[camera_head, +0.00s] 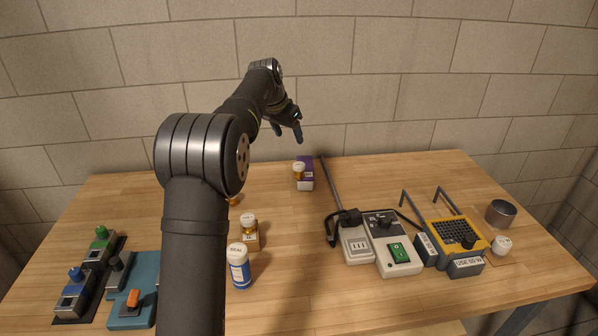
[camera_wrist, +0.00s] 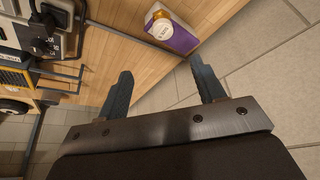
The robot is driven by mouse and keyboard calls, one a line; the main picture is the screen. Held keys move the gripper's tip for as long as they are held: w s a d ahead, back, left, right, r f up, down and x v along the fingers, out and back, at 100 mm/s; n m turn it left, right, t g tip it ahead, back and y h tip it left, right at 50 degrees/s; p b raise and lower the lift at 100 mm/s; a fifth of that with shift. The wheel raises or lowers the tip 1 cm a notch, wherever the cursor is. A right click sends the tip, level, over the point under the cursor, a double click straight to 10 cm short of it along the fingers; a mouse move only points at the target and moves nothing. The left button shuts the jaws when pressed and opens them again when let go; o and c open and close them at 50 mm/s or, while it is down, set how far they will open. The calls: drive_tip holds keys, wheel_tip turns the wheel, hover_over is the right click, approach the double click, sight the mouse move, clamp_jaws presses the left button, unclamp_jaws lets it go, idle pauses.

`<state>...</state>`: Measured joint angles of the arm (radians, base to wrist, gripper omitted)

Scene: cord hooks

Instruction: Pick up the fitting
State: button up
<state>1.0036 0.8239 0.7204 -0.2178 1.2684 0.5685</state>
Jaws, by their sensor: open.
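No object is clearly marked as the fitting. A small white rounded piece (camera_head: 502,245) on a wooden pad at the table's right end may be it, but I cannot tell for sure. It stands beside a yellow device (camera_head: 455,235) with a black grid and a tag reading "USE 60 W" (camera_head: 467,267). My gripper (camera_head: 288,134) is open and empty, high above the table's back edge, far left of that piece. In the wrist view the two fingers (camera_wrist: 160,68) are spread with nothing between them.
The back middle-right is clear.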

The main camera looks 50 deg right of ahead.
sight(298, 165)
drive_tip(key=x, duration=1.2)
drive_tip(key=shift+d, duration=0.1)
drive_tip(key=x, duration=0.5)
drive_tip(key=shift+w+f, duration=0.2)
drive_tip(key=shift+w, duration=0.1)
drive_tip(key=c, duration=1.2)
drive_tip(key=shift+r, duration=0.2)
